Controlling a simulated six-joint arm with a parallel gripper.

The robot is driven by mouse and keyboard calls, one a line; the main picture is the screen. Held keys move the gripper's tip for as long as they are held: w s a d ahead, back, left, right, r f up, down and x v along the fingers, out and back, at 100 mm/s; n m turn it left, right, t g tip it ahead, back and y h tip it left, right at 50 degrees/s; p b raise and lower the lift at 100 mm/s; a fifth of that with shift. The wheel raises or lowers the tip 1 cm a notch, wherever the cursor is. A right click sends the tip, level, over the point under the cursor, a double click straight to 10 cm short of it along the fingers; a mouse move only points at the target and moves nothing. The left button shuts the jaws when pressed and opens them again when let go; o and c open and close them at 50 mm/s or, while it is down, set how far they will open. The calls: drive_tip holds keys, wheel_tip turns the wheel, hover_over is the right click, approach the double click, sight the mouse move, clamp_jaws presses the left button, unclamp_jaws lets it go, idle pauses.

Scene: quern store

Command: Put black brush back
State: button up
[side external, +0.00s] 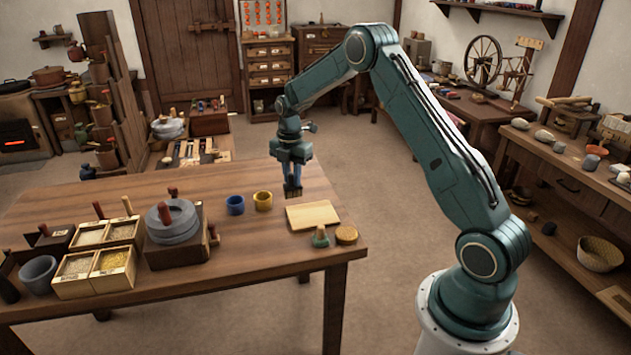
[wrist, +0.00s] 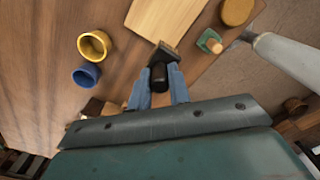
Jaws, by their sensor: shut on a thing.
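My gripper (side external: 291,180) points down above the back right part of the wooden table, left of and behind the pale board. It is shut on the black brush (side external: 294,193), which appears to hang clear of the tabletop. In the wrist view my gripper (wrist: 160,86) has its two blue fingers on either side of the black brush (wrist: 159,74). The brush's dark handle lies between the fingers and its brownish end points toward the pale board (wrist: 165,18). The handle's lower end is partly hidden by my gripper.
A blue cup (side external: 235,205) and a yellow cup (side external: 263,200) stand left of the board (side external: 312,215). A green item with a pale knob (side external: 320,237) and a round tan disc (side external: 346,234) sit at the front right. The quern (side external: 172,221) and grain boxes (side external: 94,261) fill the left.

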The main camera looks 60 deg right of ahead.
drive_tip(key=s+a+r, duration=0.5)
drive_tip(key=a+r, duration=0.4)
wheel_tip(320, 180, down, 16)
drive_tip(key=shift+d+r, duration=0.2)
drive_tip(key=shift+d, duration=0.1)
idle(0.4)
drive_tip(key=shift+s+f, duration=0.1)
drive_tip(key=shift+f, duration=2.05)
drive_tip(key=shift+f, duration=0.15)
drive_tip(key=o, duration=0.9)
